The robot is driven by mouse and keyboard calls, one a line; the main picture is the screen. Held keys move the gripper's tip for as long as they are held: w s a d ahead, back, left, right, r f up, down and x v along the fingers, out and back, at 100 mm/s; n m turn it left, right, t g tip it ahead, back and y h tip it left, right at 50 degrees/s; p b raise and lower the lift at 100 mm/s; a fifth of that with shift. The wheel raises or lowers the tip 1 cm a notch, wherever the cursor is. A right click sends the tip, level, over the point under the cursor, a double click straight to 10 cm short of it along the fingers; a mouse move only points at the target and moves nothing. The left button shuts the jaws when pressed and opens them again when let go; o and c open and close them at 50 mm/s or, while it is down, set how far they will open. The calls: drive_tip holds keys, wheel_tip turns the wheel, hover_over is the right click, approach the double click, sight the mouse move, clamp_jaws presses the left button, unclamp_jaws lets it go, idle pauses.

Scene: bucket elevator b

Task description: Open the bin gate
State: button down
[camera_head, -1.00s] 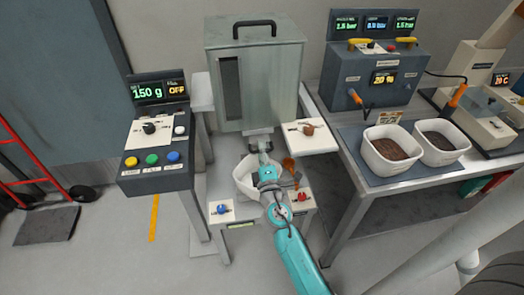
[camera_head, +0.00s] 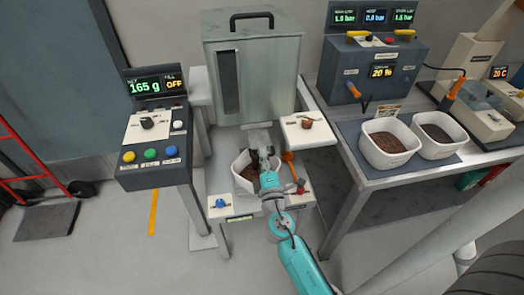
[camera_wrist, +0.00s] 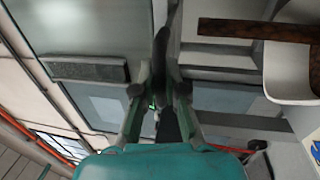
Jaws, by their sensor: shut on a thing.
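The grey metal bin (camera_head: 253,75) stands at the centre back, with a dark window in its front. Its gate (camera_head: 258,138) is the pale plate low at the outlet, partly hidden by my arm. My gripper (camera_head: 265,158) is at the front of the outlet. In the wrist view my gripper (camera_wrist: 160,92) is shut on a dark gate handle (camera_wrist: 163,55). The white tub (camera_head: 240,180) sits under the outlet, with brown material in it. The tub also shows in the wrist view (camera_wrist: 284,75), with a brown band of material reaching from the outlet side into it.
A control box (camera_head: 152,133) at left reads 165 g and OFF. A shelf (camera_head: 308,130) is right of the outlet. Two tubs stand on the right table (camera_head: 375,180).

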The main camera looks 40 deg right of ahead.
drive_tip(key=shift+f, duration=0.1)
drive_tip(key=c, duration=1.2)
unclamp_jaws()
drive_tip(key=shift+s, duration=0.1)
drive_tip(key=v, duration=1.1)
drive_tip(key=shift+s+a, duration=0.25)
drive_tip(key=shift+s, duration=0.05)
